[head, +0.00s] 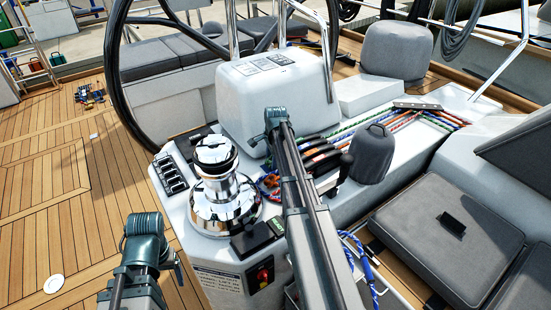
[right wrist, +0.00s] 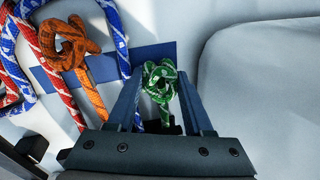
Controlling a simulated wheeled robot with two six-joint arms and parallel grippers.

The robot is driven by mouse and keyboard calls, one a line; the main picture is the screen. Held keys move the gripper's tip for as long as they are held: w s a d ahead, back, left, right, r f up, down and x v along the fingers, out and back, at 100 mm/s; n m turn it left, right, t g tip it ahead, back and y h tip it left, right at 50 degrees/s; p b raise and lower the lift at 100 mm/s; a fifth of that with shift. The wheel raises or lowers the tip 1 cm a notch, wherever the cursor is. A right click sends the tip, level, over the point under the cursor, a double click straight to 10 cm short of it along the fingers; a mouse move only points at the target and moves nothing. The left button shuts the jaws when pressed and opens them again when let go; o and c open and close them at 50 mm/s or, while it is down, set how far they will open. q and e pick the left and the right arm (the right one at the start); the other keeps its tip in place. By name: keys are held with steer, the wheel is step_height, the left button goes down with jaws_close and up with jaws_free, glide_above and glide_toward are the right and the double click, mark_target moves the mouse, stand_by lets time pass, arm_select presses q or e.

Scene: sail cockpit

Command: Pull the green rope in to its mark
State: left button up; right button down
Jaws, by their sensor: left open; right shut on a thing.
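The green rope shows in the right wrist view as a knotted end (right wrist: 160,82) between the two fingers of my right gripper (right wrist: 158,90). The gripper is shut on it. In the head view a green line (head: 345,128) runs along the white coaming behind the black clutch levers (head: 320,155). My right arm crosses the middle of the head view and hides its gripper and part of the rope tails. I cannot make out the mark on the rope. My left arm stands at the lower left, over the teak deck; its gripper is not visible.
A chrome winch (head: 222,190) stands left of my right arm. An orange knot (right wrist: 78,45) and red and blue ropes lie beside the green knot. A grey covered winch (head: 372,155) stands to the right. The teak deck (head: 60,180) at left is mostly clear.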

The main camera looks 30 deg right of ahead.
steer(key=a, duration=0.6)
steer(key=shift+s, duration=0.25)
steer(key=c, duration=0.6)
jaws_free()
steer(key=shift+d+r, duration=0.1)
steer(key=shift+s+r+p, duration=0.1)
steer(key=shift+r+p, duration=0.65)
steer(key=shift+p, duration=0.05)
step_height(320, 180, up, 12)
steer(key=s+p, duration=0.2)
steer(key=p, duration=1)
steer(key=shift+s+a, duration=0.2)
steer(key=shift+s+f, duration=0.1)
steer(key=shift+f, duration=0.05)
